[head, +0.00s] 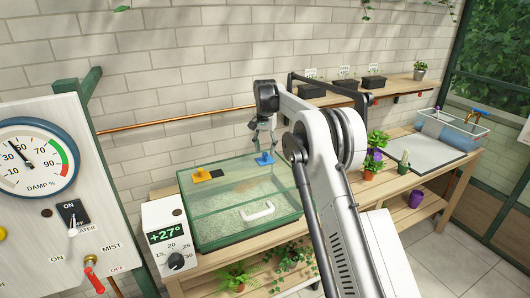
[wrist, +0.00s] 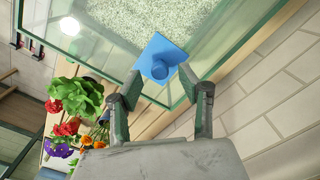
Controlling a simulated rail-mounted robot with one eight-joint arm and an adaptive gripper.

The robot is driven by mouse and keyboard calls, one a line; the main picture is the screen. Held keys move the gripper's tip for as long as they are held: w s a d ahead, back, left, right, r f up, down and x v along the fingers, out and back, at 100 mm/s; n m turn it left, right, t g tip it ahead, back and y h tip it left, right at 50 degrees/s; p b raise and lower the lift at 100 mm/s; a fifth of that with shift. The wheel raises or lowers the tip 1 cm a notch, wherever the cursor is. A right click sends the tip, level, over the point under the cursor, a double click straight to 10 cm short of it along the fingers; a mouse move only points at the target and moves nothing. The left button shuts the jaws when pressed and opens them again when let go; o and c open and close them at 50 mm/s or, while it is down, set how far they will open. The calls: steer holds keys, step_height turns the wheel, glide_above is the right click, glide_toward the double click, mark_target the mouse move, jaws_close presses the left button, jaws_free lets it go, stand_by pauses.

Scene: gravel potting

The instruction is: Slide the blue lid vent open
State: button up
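The blue lid vent (head: 264,159) is a flat plate with a round knob, on the glass lid near the back right of the green-framed tank (head: 206,228). In the wrist view the blue vent (wrist: 158,52) lies just beyond my fingertips, its knob towards me. My gripper (head: 264,132) hangs above the vent. A white handle (head: 257,212) is at the lid's front.
A white box with a +27° display (head: 164,237) stands left of the tank. Potted plants (head: 375,150) stand right of my arm. A copper pipe (head: 170,123) runs along the brick wall behind. Flowers (wrist: 75,110) show in the wrist view.

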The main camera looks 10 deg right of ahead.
steer(key=shift+f, duration=0.95)
jaws_close()
